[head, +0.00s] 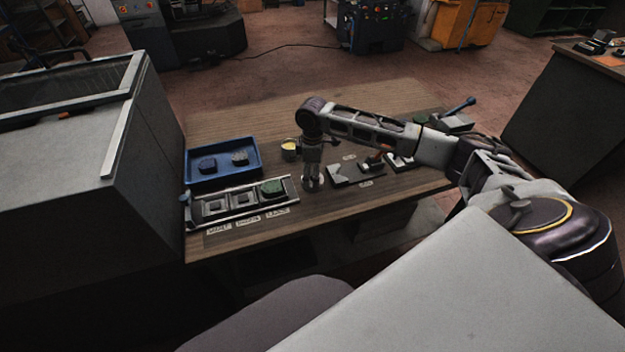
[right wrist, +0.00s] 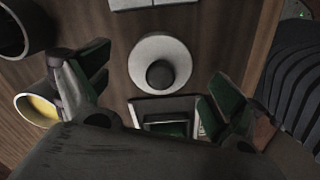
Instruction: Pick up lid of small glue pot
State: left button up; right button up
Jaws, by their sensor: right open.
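The lid is a pale round disc with a dark round knob (right wrist: 160,72) in the right wrist view. Whether it lies on the table or on something low is hard to tell. A small pot with yellow contents (right wrist: 40,108) stands uncovered at the left of that view; in the head view the pot (head: 289,147) is just left of my right gripper (head: 312,183). In the right wrist view my right gripper (right wrist: 157,82) is open and empty, its fingers on either side of the lid, apart from it. In the head view the gripper hides the lid. My left gripper is not in view.
A metal fixture (head: 222,207) with a green block (head: 271,187) lies left of my gripper. A blue tray (head: 224,174) with two dark pieces sits behind it. Grey blocks (head: 340,174) lie to the right. A dark cylinder (right wrist: 22,28) stands beyond the pot.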

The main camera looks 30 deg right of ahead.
aim_at(312, 173)
jog(key=shift+f, duration=0.9)
jog(key=c, duration=0.8)
jog(key=shift+r, duration=0.2)
jog(key=shift+c, duration=0.2)
jog(key=shift+r, duration=0.65)
notch_tip(312, 173, up, 7)
jog(key=shift+f, duration=0.1)
jog(key=shift+r, duration=0.8)
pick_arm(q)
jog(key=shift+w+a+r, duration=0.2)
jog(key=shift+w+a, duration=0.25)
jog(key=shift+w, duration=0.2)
